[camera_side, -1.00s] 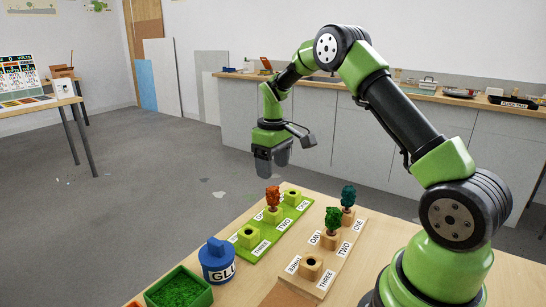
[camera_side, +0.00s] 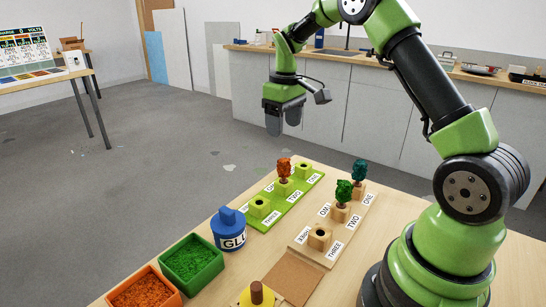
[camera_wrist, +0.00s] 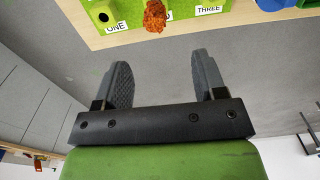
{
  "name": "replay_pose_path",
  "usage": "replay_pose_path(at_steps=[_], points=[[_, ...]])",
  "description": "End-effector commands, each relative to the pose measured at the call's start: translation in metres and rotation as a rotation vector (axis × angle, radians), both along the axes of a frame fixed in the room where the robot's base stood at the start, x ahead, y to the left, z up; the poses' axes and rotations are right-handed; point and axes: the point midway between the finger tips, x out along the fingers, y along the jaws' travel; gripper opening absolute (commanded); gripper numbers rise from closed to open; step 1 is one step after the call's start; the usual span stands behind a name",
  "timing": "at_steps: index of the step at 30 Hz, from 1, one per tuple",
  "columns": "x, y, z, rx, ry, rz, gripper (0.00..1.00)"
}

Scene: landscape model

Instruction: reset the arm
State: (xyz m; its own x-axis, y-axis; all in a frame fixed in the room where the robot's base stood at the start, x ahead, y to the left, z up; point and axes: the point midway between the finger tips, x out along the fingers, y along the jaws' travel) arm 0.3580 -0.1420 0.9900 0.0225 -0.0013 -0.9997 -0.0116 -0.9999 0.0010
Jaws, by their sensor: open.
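My gripper (camera_side: 284,130) hangs in the air beyond the table's far edge, pointing down, above the floor in the side view. In the wrist view its two grey fingers (camera_wrist: 163,75) are well apart with nothing between them. A green board (camera_side: 270,220) on the table carries an orange tree (camera_side: 284,166) in its middle holder, and this tree also shows in the wrist view (camera_wrist: 155,16). A wooden board (camera_side: 335,255) beside it bears a green tree (camera_side: 344,191) in the middle and a teal tree (camera_side: 359,170) at the far end. Its near holder (camera_side: 319,236) is empty.
A blue glue pot (camera_side: 228,233), a green tray (camera_side: 192,262), an orange tray (camera_side: 145,291) and a yellow pot (camera_side: 258,297) stand at the table's near left. A long counter (camera_side: 330,90) stands behind. The air around my gripper is clear.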

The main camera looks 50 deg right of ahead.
Motion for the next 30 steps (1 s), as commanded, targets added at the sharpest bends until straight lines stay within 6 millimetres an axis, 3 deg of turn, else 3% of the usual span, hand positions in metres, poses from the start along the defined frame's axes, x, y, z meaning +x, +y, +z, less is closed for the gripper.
replay_pose_path(at_steps=[4, 8, 15, 19, 24, 30], points=[[-0.013, 0.030, 0.046, 0.000, -0.089, -0.035, 0.64], [-0.038, 0.065, 0.087, 0.016, -0.185, -0.085, 0.64], [-0.106, 0.120, 0.134, 0.088, -0.358, -0.181, 0.64], [-0.147, 0.143, 0.141, 0.148, -0.443, -0.231, 0.64], [-0.190, 0.162, 0.137, 0.228, -0.525, -0.288, 0.64], [-0.213, 0.169, 0.128, 0.281, -0.567, -0.322, 0.64]])
